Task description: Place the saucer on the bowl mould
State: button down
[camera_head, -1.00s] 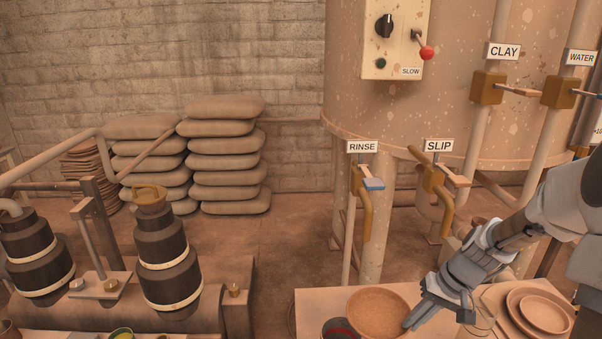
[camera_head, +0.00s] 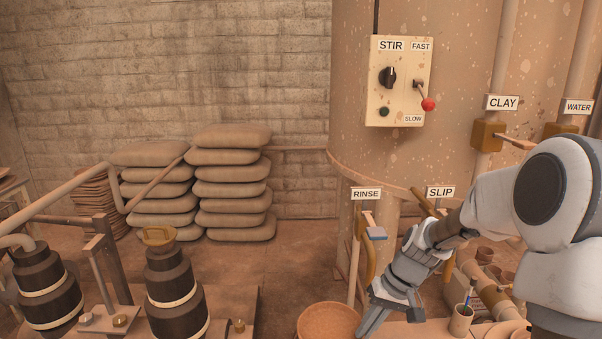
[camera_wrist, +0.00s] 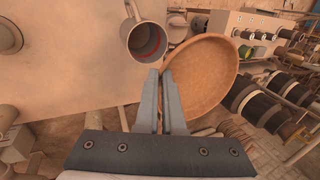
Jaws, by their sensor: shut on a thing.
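The saucer is a round, shallow terracotta-coloured dish. It shows in the head view (camera_head: 328,322) at the bottom edge, partly cut off, and in the wrist view (camera_wrist: 208,72) on the right of the fingertips. My gripper (camera_wrist: 167,75) is shut on its rim; the dish extends away from the fingers and looks tilted in the wrist view. In the head view my gripper (camera_head: 368,322) comes down from the right onto the dish's right side. I cannot pick out the bowl mould with certainty in either view.
A grey mug (camera_wrist: 145,40) with a red inside stands close beside the dish in the wrist view, on a pale tabletop (camera_wrist: 70,60). In the head view a cup with brushes (camera_head: 461,320) stands right of my gripper. The stir control box (camera_head: 399,80) hangs on the tank.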

notch_tip(320, 180, up, 6)
jog(key=s+p, duration=0.1)
jog(key=p, duration=1)
jog(key=shift+s+r, duration=0.15)
jog(key=shift+s, duration=0.2)
